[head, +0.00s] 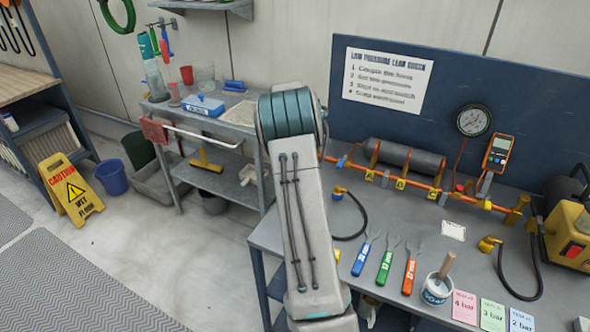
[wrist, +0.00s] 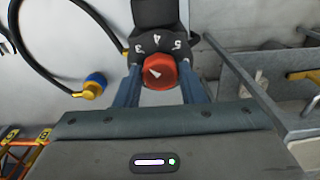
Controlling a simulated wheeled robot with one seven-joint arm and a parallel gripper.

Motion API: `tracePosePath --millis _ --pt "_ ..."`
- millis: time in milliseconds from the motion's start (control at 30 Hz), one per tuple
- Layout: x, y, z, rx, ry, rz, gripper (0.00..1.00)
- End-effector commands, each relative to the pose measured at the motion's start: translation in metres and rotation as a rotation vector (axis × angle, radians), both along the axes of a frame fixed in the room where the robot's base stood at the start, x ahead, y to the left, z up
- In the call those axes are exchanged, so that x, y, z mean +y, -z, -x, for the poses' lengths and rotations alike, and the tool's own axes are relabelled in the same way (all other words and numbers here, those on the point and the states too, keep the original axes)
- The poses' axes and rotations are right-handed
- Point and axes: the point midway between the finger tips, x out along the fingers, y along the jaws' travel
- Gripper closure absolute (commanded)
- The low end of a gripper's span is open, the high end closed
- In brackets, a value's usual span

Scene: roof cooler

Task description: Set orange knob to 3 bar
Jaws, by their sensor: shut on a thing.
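The orange-red knob (wrist: 159,73) sits at the base of a black dial housing (wrist: 158,38) in the wrist view. The numerals 3, 4 and 5 show on the housing. The white pointer on the knob aims up and left, towards the 3 side; whether it lines up exactly I cannot tell. My gripper (wrist: 160,82) is shut on the knob, with one blue finger on each side. In the head view, my arm hides the knob and my fingers. The green 3 bar card (head: 492,316) lies at the bench's front, between the pink and blue cards.
The grey bench (head: 455,262) carries an orange pipe rig, coloured wrenches (head: 385,262), a pot (head: 437,288) and black hoses. A round gauge (head: 474,120) stands at the back.

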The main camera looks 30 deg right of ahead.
Motion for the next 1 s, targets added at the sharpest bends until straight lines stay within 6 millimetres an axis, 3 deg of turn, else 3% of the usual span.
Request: tracePosePath --millis 267,300,367,400,767,1000 --pt "-0.001 -0.003 -0.002 -0.007 0.0 0.005 0.87" --pt "-0.001 -0.003 -0.002 -0.007 0.0 0.005 0.61" --pt "-0.001 -0.003 -0.002 -0.007 0.0 0.004 0.45" --pt "-0.001 -0.002 -0.002 -0.007 0.0 0.004 0.42" --pt "-0.001 -0.007 -0.001 -0.004 -0.001 0.003 0.42" --pt "-0.001 -0.052 -0.001 -0.007 0.0 0.005 0.42"
